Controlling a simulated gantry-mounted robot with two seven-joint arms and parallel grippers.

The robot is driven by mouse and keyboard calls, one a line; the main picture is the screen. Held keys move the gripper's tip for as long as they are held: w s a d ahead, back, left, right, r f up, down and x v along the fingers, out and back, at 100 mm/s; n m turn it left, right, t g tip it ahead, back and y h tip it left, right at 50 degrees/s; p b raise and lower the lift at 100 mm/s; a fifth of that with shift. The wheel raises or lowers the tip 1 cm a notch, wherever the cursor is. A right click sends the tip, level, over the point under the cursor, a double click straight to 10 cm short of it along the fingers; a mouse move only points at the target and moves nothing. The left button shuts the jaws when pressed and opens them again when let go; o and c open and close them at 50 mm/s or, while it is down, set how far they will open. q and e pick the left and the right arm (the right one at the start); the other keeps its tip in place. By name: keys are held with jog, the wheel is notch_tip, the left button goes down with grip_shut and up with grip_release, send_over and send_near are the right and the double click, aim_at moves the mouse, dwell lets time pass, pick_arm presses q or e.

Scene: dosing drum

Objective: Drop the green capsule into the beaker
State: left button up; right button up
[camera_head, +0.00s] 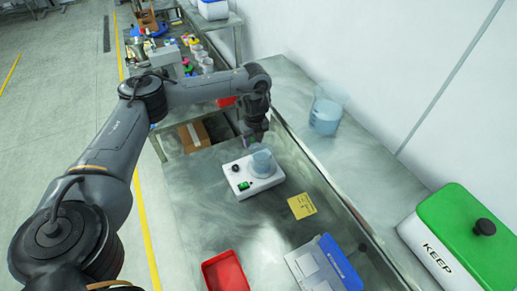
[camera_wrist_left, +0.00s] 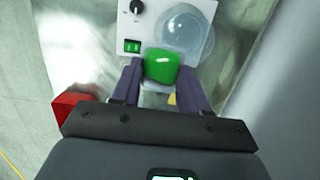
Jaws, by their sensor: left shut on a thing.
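My left gripper (camera_head: 255,138) hangs from the arm just behind the clear beaker (camera_head: 263,162) in the head view. In the left wrist view its two fingers (camera_wrist_left: 160,82) are shut on the green capsule (camera_wrist_left: 161,66). The capsule is not distinguishable in the head view. The beaker stands on a white device (camera_head: 242,180) with a black knob and a green switch. In the left wrist view the beaker (camera_wrist_left: 186,30) lies just beyond the capsule, up and to the right, with its round opening visible. My right gripper is not in view.
A red tray (camera_head: 225,271), a yellow note (camera_head: 302,206) and a blue-and-grey box (camera_head: 325,265) lie on the metal bench. A larger beaker with bluish contents (camera_head: 325,117) stands on the raised ledge. A green-lidded box marked KEEP (camera_head: 460,240) is at right.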

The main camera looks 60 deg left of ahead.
aim_at(257, 143)
pick_arm(q)
jog(key=shift+w+d+r, duration=0.1)
jog(key=shift+w+d, duration=0.45)
jog(key=shift+w, duration=0.35)
notch_tip(257, 143, down, 3)
jog(key=shift+s+a+r+b, duration=0.1)
jog(key=shift+s+b, duration=0.05)
jog(key=shift+b, duration=0.65)
jog(key=shift+s+p, duration=0.1)
jog(key=shift+p, duration=0.2)
jog(key=shift+f, duration=0.5)
notch_tip(257, 143, down, 2)
jog(key=shift+p, duration=0.35)
jog(key=shift+w+f+p, duration=0.25)
jog(key=shift+f+p, duration=0.05)
jog(key=shift+f, duration=0.4)
